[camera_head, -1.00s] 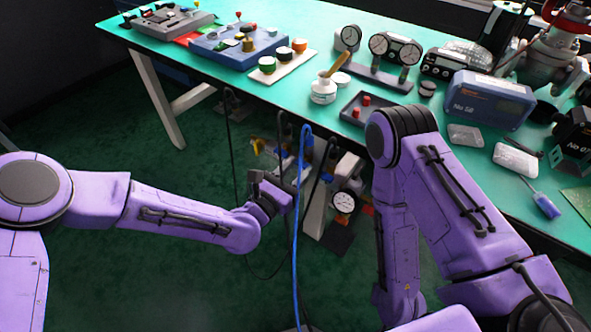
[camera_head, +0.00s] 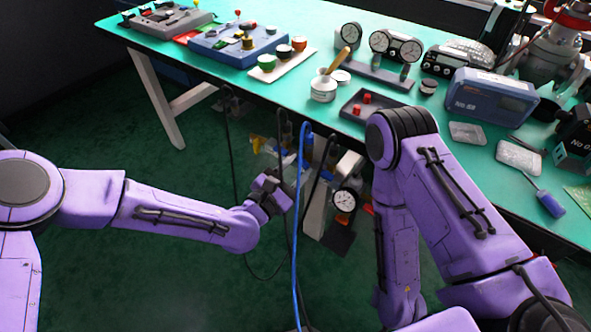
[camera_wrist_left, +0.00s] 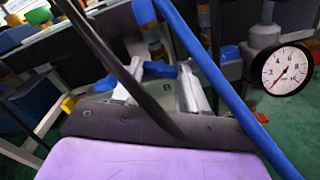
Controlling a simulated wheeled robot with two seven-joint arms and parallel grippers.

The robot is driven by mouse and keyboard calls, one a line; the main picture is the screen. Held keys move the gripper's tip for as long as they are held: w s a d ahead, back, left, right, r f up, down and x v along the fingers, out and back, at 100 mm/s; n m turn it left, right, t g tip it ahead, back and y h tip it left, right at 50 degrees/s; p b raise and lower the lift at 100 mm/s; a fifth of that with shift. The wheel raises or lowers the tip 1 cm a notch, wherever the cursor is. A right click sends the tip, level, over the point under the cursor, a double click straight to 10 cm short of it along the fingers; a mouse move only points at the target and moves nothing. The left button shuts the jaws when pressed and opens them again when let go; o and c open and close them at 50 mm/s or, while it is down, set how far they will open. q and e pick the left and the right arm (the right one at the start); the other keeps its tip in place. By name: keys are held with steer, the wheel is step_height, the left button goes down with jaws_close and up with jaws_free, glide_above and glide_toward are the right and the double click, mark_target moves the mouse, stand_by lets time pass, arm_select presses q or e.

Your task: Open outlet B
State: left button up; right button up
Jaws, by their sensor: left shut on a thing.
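My left gripper (camera_head: 280,184) is low in front of the bench, by the valves under its front edge. In the left wrist view its two silver fingers (camera_wrist_left: 160,88) stand a little apart, with a blue handle (camera_wrist_left: 158,70) at their tips. A small plate marked B (camera_wrist_left: 167,86) shows between the fingers. The gripper is shut on what looks like this blue handle; hoses partly hide the contact. A round white gauge (camera_head: 344,201) is right of the gripper; it also shows in the left wrist view (camera_wrist_left: 288,70). My right gripper is out of view.
A blue hose (camera_head: 297,225) and black hoses (camera_head: 282,140) hang in front of the valves and cross the left wrist view. The green bench top (camera_head: 335,100) above carries gauges, a white jar (camera_head: 323,88) and a blue box (camera_head: 490,98). The floor at left is clear.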

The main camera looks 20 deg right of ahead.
arm_select(q)
steer(key=m+b, duration=0.1)
steer(key=m, duration=0.5)
steer(key=shift+f+m, duration=0.15)
steer(key=shift+m, duration=0.15)
steer(key=m+b, duration=0.1)
steer(key=m, duration=0.5)
steer(key=shift+s, duration=0.1)
stand_by(0.3)
steer(key=o, duration=1.1)
steer(key=shift+c, duration=0.2)
steer(key=v, duration=1)
steer(key=shift+s+a, duration=0.2)
steer(key=shift+a, duration=0.05)
